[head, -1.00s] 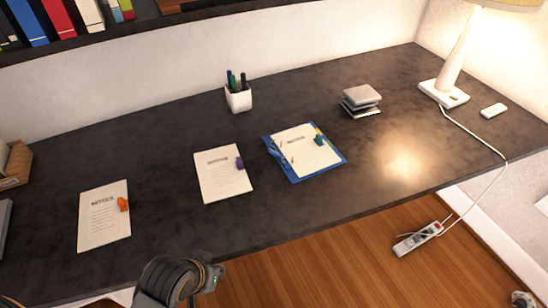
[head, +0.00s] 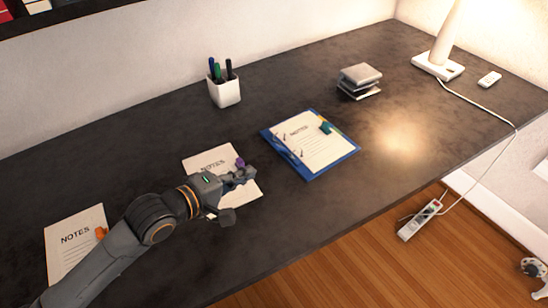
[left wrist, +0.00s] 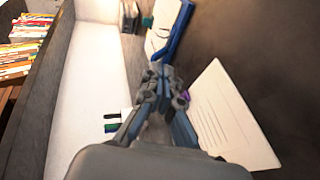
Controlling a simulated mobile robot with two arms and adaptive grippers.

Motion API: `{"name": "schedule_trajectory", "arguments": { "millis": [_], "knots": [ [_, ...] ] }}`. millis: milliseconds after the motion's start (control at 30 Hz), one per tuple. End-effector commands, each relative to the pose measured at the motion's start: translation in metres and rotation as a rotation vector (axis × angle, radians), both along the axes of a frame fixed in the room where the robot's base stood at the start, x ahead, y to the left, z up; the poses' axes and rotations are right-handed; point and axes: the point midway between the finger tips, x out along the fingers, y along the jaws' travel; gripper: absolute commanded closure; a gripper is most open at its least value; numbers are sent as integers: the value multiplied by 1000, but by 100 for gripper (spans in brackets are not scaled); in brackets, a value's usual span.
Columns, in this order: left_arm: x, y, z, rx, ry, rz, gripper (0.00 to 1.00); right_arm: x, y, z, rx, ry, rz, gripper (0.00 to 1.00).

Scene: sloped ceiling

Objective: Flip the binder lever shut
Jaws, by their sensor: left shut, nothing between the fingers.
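The blue binder (head: 350,156) lies open on the dark desk, with a NOTES sheet (head: 312,143) and a teal clip (head: 325,127) on it. Small metal parts (head: 290,150) show along its left side; I cannot tell the lever's position. The binder also shows in part at the top of the left wrist view (left wrist: 179,36). My left gripper (head: 248,175) is shut and empty, above the middle notes sheet and left of the binder, apart from it. Its fingers show in the left wrist view (left wrist: 163,75). My right gripper is not in view.
The middle notes sheet (head: 208,161) has a purple clip (head: 240,162); another sheet (head: 72,246) with an orange clip lies left. A pen cup (head: 224,92), a stack (head: 359,78) and a lamp base (head: 438,66) stand behind. The desk right of the binder is clear.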

Motion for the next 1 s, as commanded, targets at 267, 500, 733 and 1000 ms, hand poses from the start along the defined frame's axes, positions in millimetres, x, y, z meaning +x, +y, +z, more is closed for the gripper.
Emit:
{"name": "schedule_trajectory", "arguments": {
  "millis": [267,500,733,1000],
  "knots": [
    [1,0,0,2,1,1,100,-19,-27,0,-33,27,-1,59],
    [20,-18,-8,2,-1,-1,100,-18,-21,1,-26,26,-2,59],
    [55,-49,-25,4,-2,0,100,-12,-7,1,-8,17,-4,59],
    [87,-78,-42,5,-2,-1,100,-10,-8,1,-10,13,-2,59]
  ]
}}
